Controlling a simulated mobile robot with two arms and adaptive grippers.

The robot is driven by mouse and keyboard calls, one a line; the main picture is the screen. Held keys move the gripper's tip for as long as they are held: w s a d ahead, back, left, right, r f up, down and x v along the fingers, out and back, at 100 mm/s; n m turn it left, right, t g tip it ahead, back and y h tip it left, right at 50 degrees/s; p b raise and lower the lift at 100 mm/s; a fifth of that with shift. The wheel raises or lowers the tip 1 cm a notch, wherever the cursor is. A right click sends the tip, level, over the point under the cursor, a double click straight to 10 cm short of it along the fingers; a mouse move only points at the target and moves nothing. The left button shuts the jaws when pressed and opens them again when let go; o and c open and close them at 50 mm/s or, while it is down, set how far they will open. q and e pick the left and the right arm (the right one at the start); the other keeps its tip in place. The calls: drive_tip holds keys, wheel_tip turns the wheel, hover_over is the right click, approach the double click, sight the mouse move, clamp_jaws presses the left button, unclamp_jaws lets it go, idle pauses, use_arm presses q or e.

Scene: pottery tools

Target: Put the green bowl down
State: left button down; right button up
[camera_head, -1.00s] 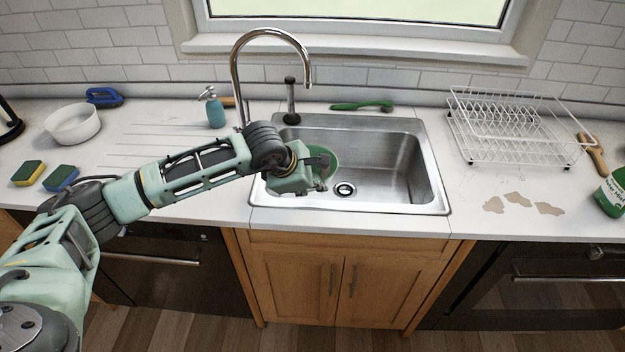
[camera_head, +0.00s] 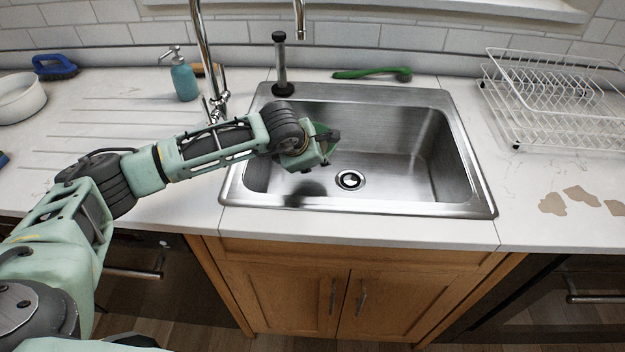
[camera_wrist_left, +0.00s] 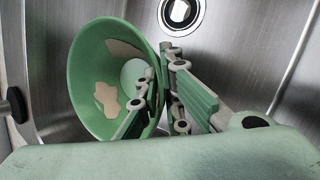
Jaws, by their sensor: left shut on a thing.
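The green bowl (camera_wrist_left: 88,62) fills the left part of the left wrist view, tilted with its open side showing and beige stains inside. My left gripper (camera_wrist_left: 172,100) is shut on its right wall, with one finger inside the bowl and one outside. In the head view the left gripper (camera_head: 325,140) is over the left part of the sink (camera_head: 400,150). Only a small part of the bowl shows there, behind the gripper. I cannot tell whether the bowl touches the sink. My right gripper is not in view.
The drain (camera_head: 350,180) is clear in the sink floor. A faucet (camera_head: 205,60) and a soap bottle (camera_head: 184,80) stand left of the sink. A green brush (camera_head: 370,74) lies behind it. A white dish rack (camera_head: 550,100) and beige stains (camera_head: 580,196) are to the right.

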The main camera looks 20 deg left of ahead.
use_arm(q)
drive_tip(key=shift+f, duration=0.85)
drive_tip(key=shift+w+f+b, duration=0.1)
drive_tip(key=shift+f+b, duration=0.2)
drive_tip(key=shift+f, duration=0.1)
wheel_tip(320, 180, down, 4)
drive_tip(key=shift+r+b, duration=0.1)
drive_tip(key=shift+b, duration=0.85)
drive_tip(key=shift+f, duration=0.4)
drive_tip(key=c, duration=1.9)
unclamp_jaws()
drive_tip(key=shift+c, duration=0.2)
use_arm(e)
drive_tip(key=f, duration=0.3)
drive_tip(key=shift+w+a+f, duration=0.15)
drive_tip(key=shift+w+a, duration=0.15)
